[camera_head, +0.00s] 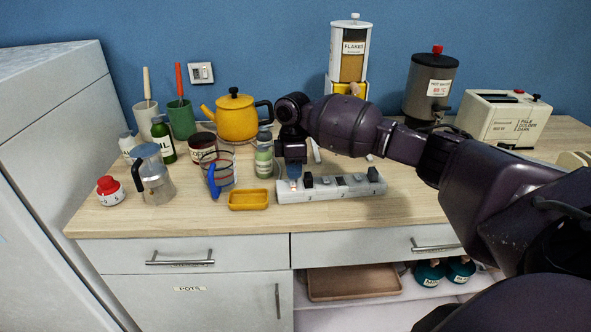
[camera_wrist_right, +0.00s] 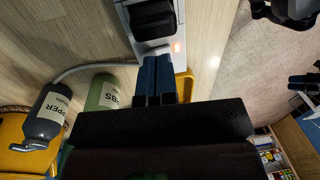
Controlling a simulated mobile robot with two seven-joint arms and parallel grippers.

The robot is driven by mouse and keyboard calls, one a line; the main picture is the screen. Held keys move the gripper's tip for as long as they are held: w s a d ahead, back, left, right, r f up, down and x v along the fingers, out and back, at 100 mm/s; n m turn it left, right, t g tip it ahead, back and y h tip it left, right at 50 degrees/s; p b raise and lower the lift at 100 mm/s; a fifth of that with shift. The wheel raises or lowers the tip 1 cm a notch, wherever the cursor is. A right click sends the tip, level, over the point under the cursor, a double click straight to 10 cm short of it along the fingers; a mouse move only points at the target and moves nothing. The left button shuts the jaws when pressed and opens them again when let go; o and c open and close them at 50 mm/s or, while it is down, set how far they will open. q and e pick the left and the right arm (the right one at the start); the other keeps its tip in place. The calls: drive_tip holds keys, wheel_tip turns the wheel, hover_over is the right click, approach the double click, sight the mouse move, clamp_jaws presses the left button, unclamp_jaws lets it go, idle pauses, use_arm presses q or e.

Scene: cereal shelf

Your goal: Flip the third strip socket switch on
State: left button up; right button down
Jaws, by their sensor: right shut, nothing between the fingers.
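The white strip socket (camera_head: 330,194) lies along the counter's front part, with several dark and grey parts on its top. Its left end also shows in the right wrist view (camera_wrist_right: 151,46), with a black block and a small orange glow near the fingers. I cannot clearly tell which switch is the third, or its state. My right gripper (camera_head: 294,178) points down over the strip's left end, beside the glow. Its blue fingers (camera_wrist_right: 158,62) are shut and empty, close to the strip; contact is unclear. My left gripper is not seen in the head view.
A yellow tray (camera_head: 249,200) lies just left of the strip. A yellow kettle (camera_head: 237,118), flakes dispenser (camera_head: 349,52) and toaster (camera_head: 503,118) stand farther back.

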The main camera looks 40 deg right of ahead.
sight(295, 183)
wheel_tip(295, 183, up, 4)
drive_tip(key=p, duration=0.3)
drive_tip(key=shift+s+f, duration=0.1)
drive_tip(key=shift+s, duration=0.05)
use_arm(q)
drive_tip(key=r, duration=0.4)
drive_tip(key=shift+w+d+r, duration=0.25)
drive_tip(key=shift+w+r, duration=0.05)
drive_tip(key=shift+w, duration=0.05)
use_arm(e)
wheel_tip(295, 183, up, 9)
drive_tip(key=s, duration=0.1)
drive_tip(key=shift+s+a, duration=0.15)
drive_tip(key=shift+a, duration=0.2)
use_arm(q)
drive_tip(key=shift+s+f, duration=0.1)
